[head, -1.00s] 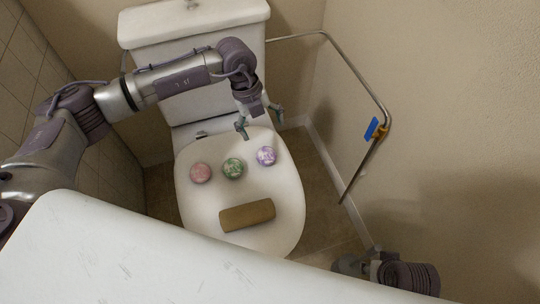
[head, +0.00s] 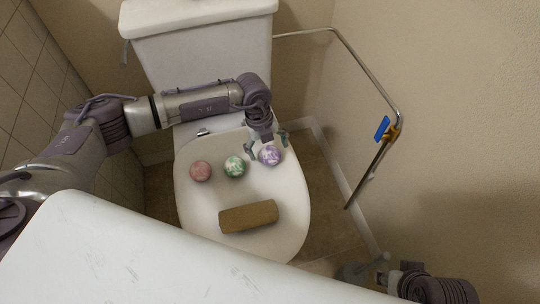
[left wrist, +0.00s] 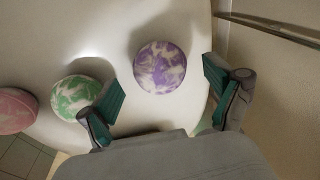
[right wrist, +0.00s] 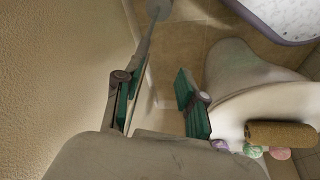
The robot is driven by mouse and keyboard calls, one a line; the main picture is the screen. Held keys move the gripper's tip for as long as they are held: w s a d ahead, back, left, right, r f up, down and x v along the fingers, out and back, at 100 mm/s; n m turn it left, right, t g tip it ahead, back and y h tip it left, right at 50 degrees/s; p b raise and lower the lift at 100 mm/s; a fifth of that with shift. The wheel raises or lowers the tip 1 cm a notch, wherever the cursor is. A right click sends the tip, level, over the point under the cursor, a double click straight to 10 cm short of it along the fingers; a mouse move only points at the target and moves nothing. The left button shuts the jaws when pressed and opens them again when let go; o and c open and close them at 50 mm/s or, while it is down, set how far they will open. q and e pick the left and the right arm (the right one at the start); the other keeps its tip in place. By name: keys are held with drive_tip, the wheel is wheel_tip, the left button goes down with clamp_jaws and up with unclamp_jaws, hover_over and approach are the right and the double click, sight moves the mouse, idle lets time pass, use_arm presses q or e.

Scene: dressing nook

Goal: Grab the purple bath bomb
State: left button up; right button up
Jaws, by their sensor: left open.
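The purple bath bomb (head: 269,156), marbled purple and white, sits on the closed white toilet lid (head: 205,215), rightmost of a row of three. My left gripper (head: 266,151) is open and empty, directly over it. In the left wrist view the purple bath bomb (left wrist: 160,67) lies ahead, between the lines of the two spread fingers (left wrist: 165,92), apart from both. My right gripper (head: 367,268) is low at the right, away from the lid. In the right wrist view its fingers (right wrist: 158,92) are apart with nothing between them.
A green bath bomb (head: 235,166) sits close left of the purple one, near my left finger. A pink bath bomb (head: 201,171) is further left. A brown roll (head: 248,216) lies in front. A metal rail (head: 371,75) runs along the right wall.

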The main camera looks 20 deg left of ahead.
use_arm(q)
drive_tip(key=shift+d+f, duration=0.2)
drive_tip(key=shift+f, duration=1.25)
drive_tip(key=c, duration=1.2)
drive_tip(key=shift+c, duration=0.7)
use_arm(e)
drive_tip(key=w, duration=0.1)
drive_tip(key=w+a+t, duration=0.1)
drive_tip(key=w, duration=0.1)
drive_tip(key=shift+w+r+t, duration=0.1)
drive_tip(key=shift+r+t, duration=0.05)
drive_tip(key=shift+t, duration=0.15)
use_arm(q)
drive_tip(key=shift+r, duration=0.15)
use_arm(e)
drive_tip(key=shift+d, duration=0.1)
